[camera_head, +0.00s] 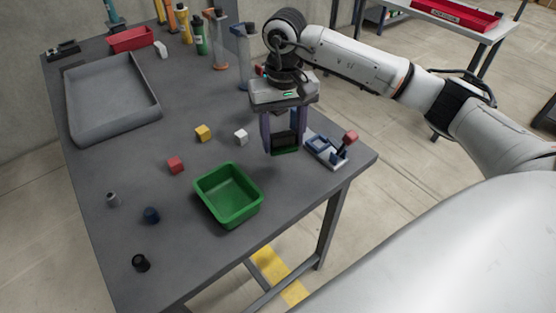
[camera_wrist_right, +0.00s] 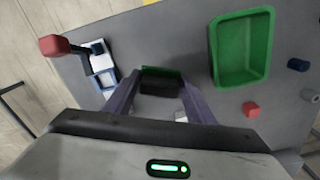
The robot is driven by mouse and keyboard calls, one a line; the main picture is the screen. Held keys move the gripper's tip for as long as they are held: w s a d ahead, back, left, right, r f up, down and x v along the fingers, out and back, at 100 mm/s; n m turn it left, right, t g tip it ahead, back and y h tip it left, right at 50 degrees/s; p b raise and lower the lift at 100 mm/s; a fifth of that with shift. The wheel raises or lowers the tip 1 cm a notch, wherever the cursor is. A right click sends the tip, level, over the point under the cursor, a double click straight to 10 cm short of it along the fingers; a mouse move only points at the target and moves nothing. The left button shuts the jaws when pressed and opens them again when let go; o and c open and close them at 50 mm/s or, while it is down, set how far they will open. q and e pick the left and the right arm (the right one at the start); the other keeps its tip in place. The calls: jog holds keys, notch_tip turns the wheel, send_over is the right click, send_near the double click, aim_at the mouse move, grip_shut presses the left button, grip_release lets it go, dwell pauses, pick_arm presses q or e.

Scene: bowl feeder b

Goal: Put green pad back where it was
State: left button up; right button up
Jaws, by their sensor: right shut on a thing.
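My right gripper (camera_head: 284,143) is shut on the green pad (camera_head: 285,151), a dark block with a green lower edge. It holds the pad upright between its fingers, near the table's right edge. I cannot tell whether the pad touches the table. In the right wrist view the pad (camera_wrist_right: 160,73) shows between the fingertips, its black face toward the camera and green along its far edge. My left gripper is not in view.
A green bin (camera_head: 228,194) stands left of and nearer than the gripper. A small device with a red-knobbed lever (camera_head: 325,149) stands close at right. A white cube (camera_head: 241,137), yellow cube (camera_head: 203,133) and red cube (camera_head: 176,165) lie left. A grey tray (camera_head: 112,127) is farther left.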

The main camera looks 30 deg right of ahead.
aim_at(284, 146)
jog(key=f, duration=0.3)
jog(key=shift+s, duration=0.2)
notch_tip(284, 146, down, 4)
jog(key=shift+f+p, duration=0.25)
jog(key=shift+p, duration=0.15)
jog(key=shift+w+f, duration=0.1)
jog(key=shift+f, duration=0.15)
jog(key=o, duration=1)
